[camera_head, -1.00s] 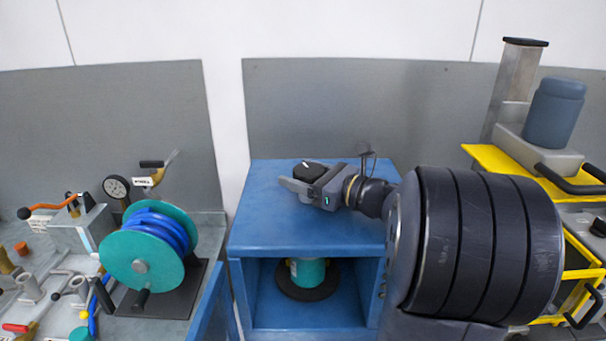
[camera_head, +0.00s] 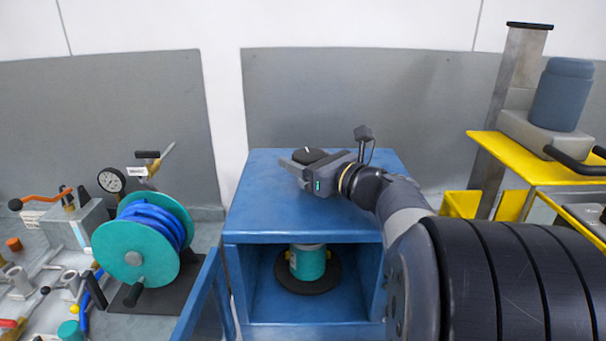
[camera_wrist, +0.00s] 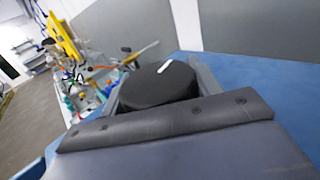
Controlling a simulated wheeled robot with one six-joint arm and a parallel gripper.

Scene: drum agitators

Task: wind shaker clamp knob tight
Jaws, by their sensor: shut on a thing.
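The clamp knob (camera_head: 309,155) is a round black knob with a white mark, on top of the blue shaker cabinet (camera_head: 262,205). My gripper (camera_head: 303,160) is at the knob, with its fingers shut around the knob's sides. In the wrist view the knob (camera_wrist: 160,84) sits between the two fingers, its white mark toward the far edge of its top. The palm hides the near side of the knob. A teal can (camera_head: 308,262) stands on a dark round plate inside the open cabinet below.
The blue cabinet door (camera_head: 200,298) hangs open at the left front. A teal reel with blue hose (camera_head: 150,240) stands on the left bench, beside a gauge and valve handles. A yellow frame (camera_head: 530,160) carrying a blue-grey drum (camera_head: 562,95) stands at the right.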

